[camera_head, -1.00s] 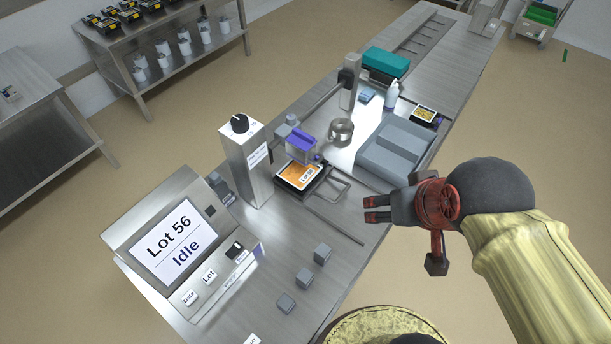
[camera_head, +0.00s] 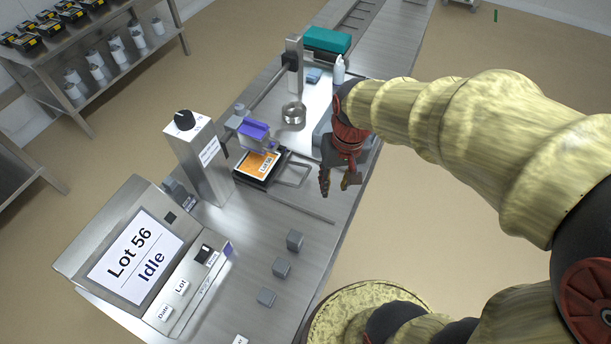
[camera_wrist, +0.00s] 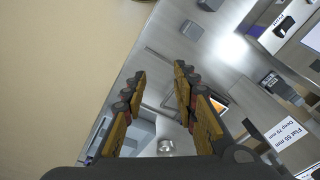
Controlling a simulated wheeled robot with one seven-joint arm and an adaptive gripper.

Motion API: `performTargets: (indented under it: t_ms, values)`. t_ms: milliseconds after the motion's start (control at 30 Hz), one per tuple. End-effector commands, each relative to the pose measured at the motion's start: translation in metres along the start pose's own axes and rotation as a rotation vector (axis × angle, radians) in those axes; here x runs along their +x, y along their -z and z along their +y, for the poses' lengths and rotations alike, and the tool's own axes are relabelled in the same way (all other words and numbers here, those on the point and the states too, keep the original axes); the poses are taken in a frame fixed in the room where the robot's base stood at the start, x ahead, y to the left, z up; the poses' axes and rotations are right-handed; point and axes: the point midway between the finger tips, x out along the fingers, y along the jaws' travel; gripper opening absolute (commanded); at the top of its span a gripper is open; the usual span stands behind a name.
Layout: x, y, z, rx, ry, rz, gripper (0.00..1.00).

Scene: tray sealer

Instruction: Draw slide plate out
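The dark slide plate (camera_head: 242,178) sits on the steel bench beneath a purple-topped block. The orange tray (camera_wrist: 218,103) is partly hidden by the right finger.
The upright post with a black knob (camera_head: 184,121) stands left of the plate. The purple-topped block (camera_head: 255,132) hangs close above it. A thin rail (camera_head: 300,208) runs along the bench in front. Small grey blocks (camera_head: 281,267) and the Idle screen (camera_head: 135,265) are nearer.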

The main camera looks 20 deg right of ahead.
Motion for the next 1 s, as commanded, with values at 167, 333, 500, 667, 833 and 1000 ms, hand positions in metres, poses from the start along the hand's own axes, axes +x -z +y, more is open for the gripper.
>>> performTargets:
  t_ms: [167, 333, 500, 667, 833, 1000]
  values:
    - [0.063, 0.038, -0.001, 0.091, 0.017, -0.079, 0.29]
    - [0.127, 0.075, -0.002, 0.2, 0.033, -0.126, 0.29]
    - [0.189, 0.114, -0.004, 0.33, 0.051, -0.139, 0.29]
    - [0.214, 0.165, -0.009, 0.463, 0.081, -0.076, 0.29]
    - [0.204, 0.199, -0.013, 0.576, 0.113, 0.001, 0.29]
    - [0.21, 0.2, -0.013, 0.599, 0.112, 0.002, 0.29]
